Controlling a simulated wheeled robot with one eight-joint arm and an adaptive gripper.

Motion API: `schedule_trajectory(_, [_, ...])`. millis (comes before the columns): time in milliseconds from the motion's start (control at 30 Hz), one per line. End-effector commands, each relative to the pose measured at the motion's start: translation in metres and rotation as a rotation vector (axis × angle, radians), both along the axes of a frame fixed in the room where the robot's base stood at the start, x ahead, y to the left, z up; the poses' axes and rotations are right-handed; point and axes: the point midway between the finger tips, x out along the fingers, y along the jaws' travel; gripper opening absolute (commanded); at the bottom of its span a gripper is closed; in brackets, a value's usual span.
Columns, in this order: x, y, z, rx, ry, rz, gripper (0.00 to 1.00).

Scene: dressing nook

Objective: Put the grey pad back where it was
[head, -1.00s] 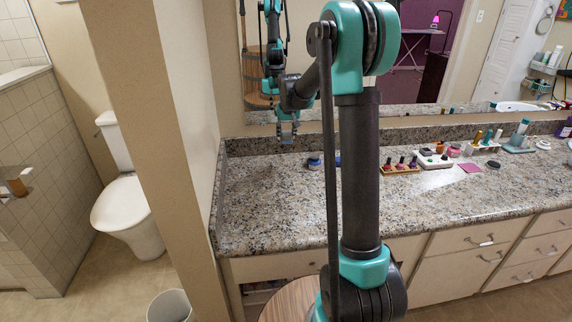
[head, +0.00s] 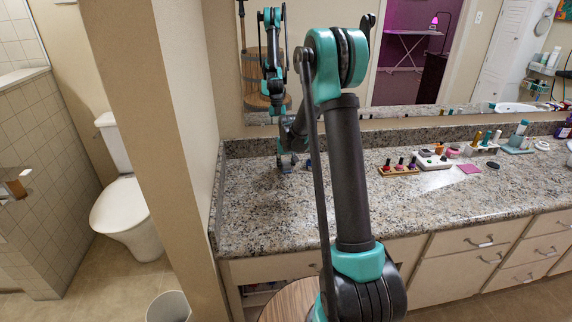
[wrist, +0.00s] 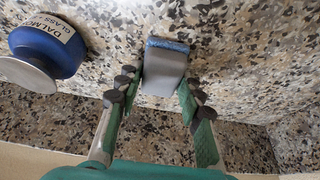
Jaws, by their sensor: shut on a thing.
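The grey pad (wrist: 165,72), a small grey block with a blue edge, sits between the fingertips of my gripper (wrist: 163,82) in the wrist view. My gripper is shut on it, just over the speckled granite countertop (wrist: 235,75); I cannot tell whether the pad touches the stone. In the head view my gripper (head: 287,165) is low at the counter's back left, and the pad cannot be made out there. A blue jar (wrist: 52,42) with a white label and a silvery disc-shaped end is left of the pad in the wrist view, apart from it.
A wooden rack of small bottles (head: 399,170), a white tray (head: 433,163), a pink square (head: 470,169) and a dark disc (head: 493,165) are farther right on the counter. A mirror (head: 390,95) rises behind. The counter's left front (head: 260,220) is clear.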

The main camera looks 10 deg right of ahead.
Motion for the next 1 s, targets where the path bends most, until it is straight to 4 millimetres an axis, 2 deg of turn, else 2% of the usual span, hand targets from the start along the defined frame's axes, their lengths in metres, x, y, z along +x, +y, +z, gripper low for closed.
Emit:
schedule_trajectory(267, [0.000,0.000,-0.002,0.000,0.000,0.000,0.00])
schedule_trajectory(300, [0.000,0.000,-0.002,0.000,0.000,0.000,0.40])
schedule_trajectory(433, [0.000,0.000,-0.002,0.000,0.000,0.000,0.56])
schedule_trajectory(767, [0.000,0.000,0.000,0.000,0.000,0.000,0.57])
schedule_trajectory(1000, [-0.010,0.000,0.023,0.000,0.000,0.000,0.57])
